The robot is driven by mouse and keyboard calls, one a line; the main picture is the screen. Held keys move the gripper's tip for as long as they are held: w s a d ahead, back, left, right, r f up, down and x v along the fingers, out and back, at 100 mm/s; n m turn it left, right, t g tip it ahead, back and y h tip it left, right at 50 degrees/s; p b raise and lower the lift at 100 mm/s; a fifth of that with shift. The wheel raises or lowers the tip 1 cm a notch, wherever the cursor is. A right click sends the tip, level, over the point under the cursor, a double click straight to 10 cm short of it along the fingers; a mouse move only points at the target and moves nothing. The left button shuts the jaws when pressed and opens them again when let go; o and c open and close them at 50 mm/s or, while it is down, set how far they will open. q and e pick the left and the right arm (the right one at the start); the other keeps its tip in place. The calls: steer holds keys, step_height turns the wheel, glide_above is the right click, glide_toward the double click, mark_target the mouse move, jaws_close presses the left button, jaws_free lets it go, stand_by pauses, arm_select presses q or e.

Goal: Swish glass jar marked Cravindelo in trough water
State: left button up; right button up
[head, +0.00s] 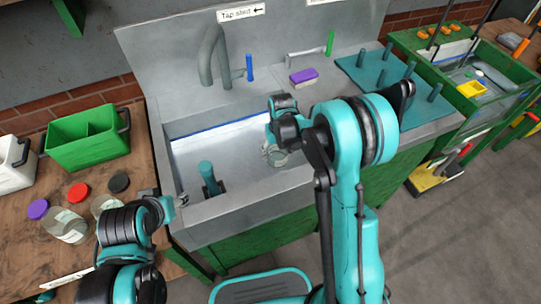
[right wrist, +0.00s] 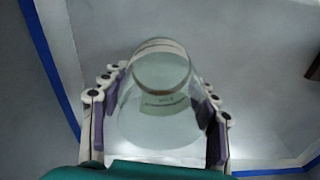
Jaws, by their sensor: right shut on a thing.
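A clear glass jar (right wrist: 160,125) is held between the purple pads of my right gripper (right wrist: 160,120). Its pale label has print too small and blurred to read. In the head view the jar (head: 277,156) is inside the grey trough (head: 205,212), near its right end, under my right gripper (head: 274,147). A blue line runs along the trough's inner wall. I cannot tell whether the jar touches water. My left gripper (head: 166,198) is at the trough's front left corner, away from the jar; its finger opening is unclear.
A tap (head: 212,55) stands behind the trough. A teal peg (head: 208,178) stands inside it at left. A purple sponge (head: 304,76) and teal peg rack (head: 385,85) lie at right.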

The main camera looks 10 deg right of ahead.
steer(key=shift+s+a, duration=0.25)
steer(key=shift+a, duration=1.05)
steer(key=shift+s+a, duration=0.25)
steer(key=shift+a, duration=1.1)
steer(key=shift+s+a, duration=0.25)
steer(key=shift+a, duration=1.05)
steer(key=shift+w+d, duration=0.25)
steer(key=shift+d, duration=1.05)
steer(key=shift+w+d, duration=0.25)
steer(key=shift+d, duration=1.1)
steer(key=shift+w+d, duration=0.25)
steer(key=shift+d, duration=1.05)
steer(key=shift+s+a, duration=0.25)
steer(key=shift+a, duration=1.05)
steer(key=shift+s+a, duration=0.25)
steer(key=shift+a, duration=1.1)
steer(key=shift+s+a, duration=0.25)
steer(key=shift+a, duration=1.05)
steer(key=shift+w+d, duration=0.25)
steer(key=shift+d, duration=1.1)
steer(key=shift+w+d, duration=0.25)
steer(key=shift+d, duration=1.05)
steer(key=shift+w+d, duration=0.25)
steer(key=shift+d, duration=1.1)
